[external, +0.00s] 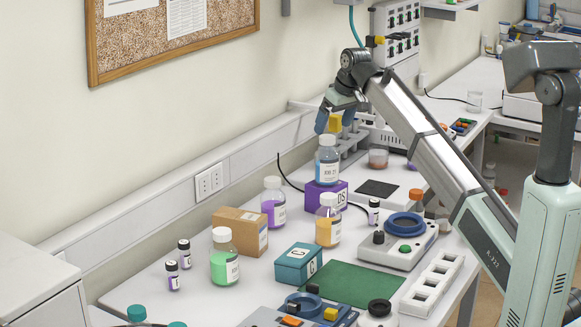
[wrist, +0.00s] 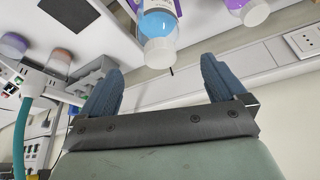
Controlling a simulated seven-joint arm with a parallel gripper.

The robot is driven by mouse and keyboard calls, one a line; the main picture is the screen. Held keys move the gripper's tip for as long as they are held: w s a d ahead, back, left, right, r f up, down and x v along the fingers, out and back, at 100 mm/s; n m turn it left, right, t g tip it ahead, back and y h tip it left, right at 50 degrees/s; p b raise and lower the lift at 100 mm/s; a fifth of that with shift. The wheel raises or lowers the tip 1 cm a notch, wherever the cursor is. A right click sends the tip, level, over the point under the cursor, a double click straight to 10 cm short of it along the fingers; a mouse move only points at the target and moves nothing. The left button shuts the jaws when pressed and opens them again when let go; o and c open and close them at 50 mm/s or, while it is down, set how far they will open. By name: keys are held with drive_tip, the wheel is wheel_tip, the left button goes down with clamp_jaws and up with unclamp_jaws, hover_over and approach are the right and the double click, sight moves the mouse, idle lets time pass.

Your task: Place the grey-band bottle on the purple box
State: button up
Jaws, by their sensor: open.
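A clear bottle with blue liquid, a white label and a greyish cap (external: 327,165) stands upright on the purple box (external: 340,194). I take it for the grey-band bottle, though the band is too small to make out clearly. My gripper (external: 335,117) is above this bottle, open and empty, with its blue fingers apart from it. In the wrist view the blue-liquid bottle (wrist: 158,25) shows beyond the gap between the open fingers (wrist: 161,68), cap towards me. The purple box is mostly out of clear sight there.
Bottles with purple (external: 274,208), yellow (external: 328,230) and green liquid (external: 224,265) stand nearby. A cardboard box (external: 238,228), teal box (external: 297,264) and blue-ringed device (external: 400,240) crowd the bench. A green mat (external: 355,284) is clear.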

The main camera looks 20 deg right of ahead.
drive_tip(key=shift+v, duration=1.85)
